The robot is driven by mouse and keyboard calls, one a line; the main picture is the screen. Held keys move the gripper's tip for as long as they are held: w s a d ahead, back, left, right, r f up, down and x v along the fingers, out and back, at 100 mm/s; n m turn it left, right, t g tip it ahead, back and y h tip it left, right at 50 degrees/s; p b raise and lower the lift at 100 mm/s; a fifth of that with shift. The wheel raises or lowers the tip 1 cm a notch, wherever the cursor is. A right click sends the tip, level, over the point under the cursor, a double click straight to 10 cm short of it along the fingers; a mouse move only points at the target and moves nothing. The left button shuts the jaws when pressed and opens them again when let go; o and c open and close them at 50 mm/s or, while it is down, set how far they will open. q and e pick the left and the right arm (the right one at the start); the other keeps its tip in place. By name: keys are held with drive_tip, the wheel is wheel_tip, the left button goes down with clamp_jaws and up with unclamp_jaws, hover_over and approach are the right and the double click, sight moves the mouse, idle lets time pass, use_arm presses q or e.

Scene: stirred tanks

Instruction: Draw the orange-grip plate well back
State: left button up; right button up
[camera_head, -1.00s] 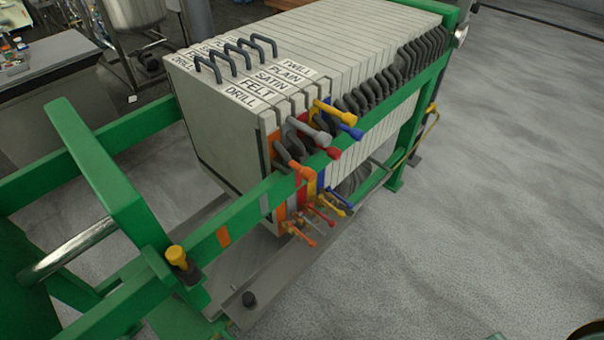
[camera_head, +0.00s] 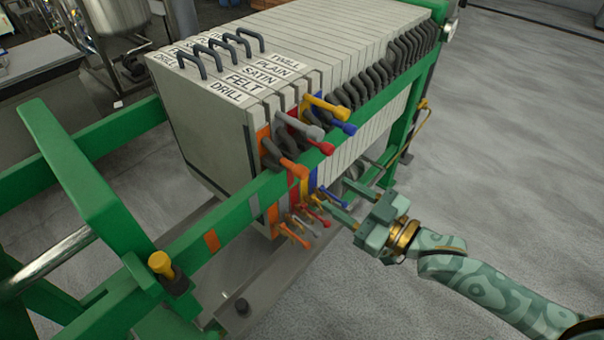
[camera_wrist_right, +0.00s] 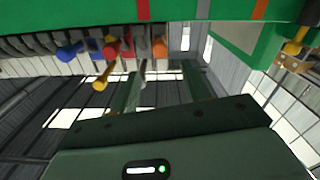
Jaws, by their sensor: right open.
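The orange-grip plate is the nearest plate of the stack, with DRILL on its top label (camera_head: 230,92). An orange grip (camera_head: 292,169) sticks out above the green rail, and a lower orange grip (camera_head: 294,236) sticks out below it. My right gripper (camera_head: 332,187) is open and empty, to the right of the lower grips, its fingers pointing at the stack and apart from the orange grips. In the right wrist view an orange grip (camera_wrist_right: 159,47) shows beyond the gap between the two fingers (camera_wrist_right: 164,66). My left gripper is out of view.
Grey, red, yellow and blue grips crowd close behind the orange ones. The green side rail (camera_head: 235,212) runs along the plates, with an orange mark (camera_head: 211,241) on it. A yellow-capped knob (camera_head: 160,264) stands near the front. The floor at right is clear.

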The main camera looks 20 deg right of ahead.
sight(305, 175)
drive_tip(key=b+x, duration=0.2)
drive_tip(key=x, duration=0.8)
drive_tip(key=shift+w+a, duration=0.1)
drive_tip(key=shift+w, duration=0.1)
clamp_jaws()
